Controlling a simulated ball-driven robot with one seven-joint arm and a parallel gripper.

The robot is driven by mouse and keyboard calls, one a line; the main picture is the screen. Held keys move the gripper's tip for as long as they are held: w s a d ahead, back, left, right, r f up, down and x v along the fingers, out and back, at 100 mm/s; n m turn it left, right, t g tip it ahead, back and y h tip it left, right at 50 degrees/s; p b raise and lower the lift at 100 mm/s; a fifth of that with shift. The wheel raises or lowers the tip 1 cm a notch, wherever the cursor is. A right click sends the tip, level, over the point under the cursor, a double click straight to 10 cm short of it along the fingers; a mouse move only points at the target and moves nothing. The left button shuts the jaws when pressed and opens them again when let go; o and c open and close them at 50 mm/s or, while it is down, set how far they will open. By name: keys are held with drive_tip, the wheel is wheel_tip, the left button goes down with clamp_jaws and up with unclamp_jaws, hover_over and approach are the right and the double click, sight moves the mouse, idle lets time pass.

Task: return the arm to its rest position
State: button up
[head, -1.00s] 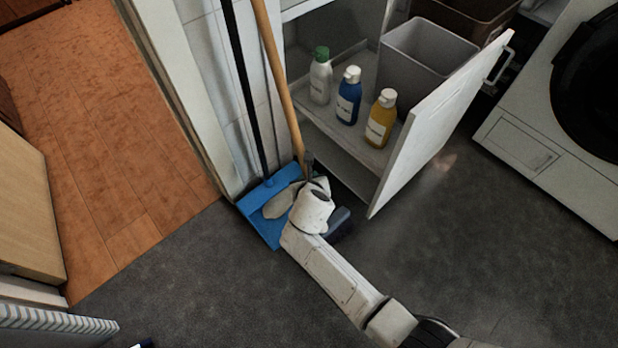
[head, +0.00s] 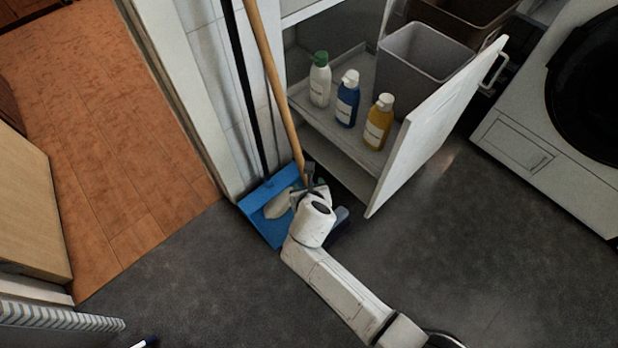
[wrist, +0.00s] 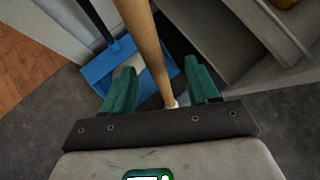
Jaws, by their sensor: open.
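My arm reaches from the lower right of the head view toward the broom corner. My gripper (wrist: 160,82) shows two teal fingers spread apart in the wrist view. The wooden broom handle (wrist: 148,45) shows in the gap between them and touches neither finger visibly; I cannot tell its depth relative to the fingertips. In the head view the gripper (head: 312,180) is small and partly hidden by my wrist, close to the lower end of the handle (head: 275,85). The handle leans upright against the wall.
A blue dustpan (head: 262,218) lies under the broom. An open white cabinet door (head: 430,130) stands right of my gripper. White (head: 320,82), blue (head: 347,100) and yellow (head: 378,122) bottles stand in the cabinet beside a grey bin (head: 425,65). Dark floor (head: 460,240) is clear at right.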

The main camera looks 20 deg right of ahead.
drive_tip(key=p+v, duration=0.2)
drive_tip(key=v, duration=0.4)
drive_tip(key=s+d+r+m+g, duration=0.1)
drive_tip(key=s+d+m+g, duration=0.3)
drive_tip(key=s+d+m, duration=0.9)
drive_tip(key=s+a+r+m+g+y, duration=0.1)
drive_tip(key=s+r+m+g+y, duration=0.15)
drive_tip(key=s+m, duration=0.6)
drive_tip(key=s+a+r+m+g+y, duration=0.1)
drive_tip(key=s+r+m, duration=0.3)
drive_tip(key=m, duration=0.9)
wheel_tip(320, 180, up, 28)
drive_tip(key=p, duration=2.8)
drive_tip(key=shift+s, duration=0.15)
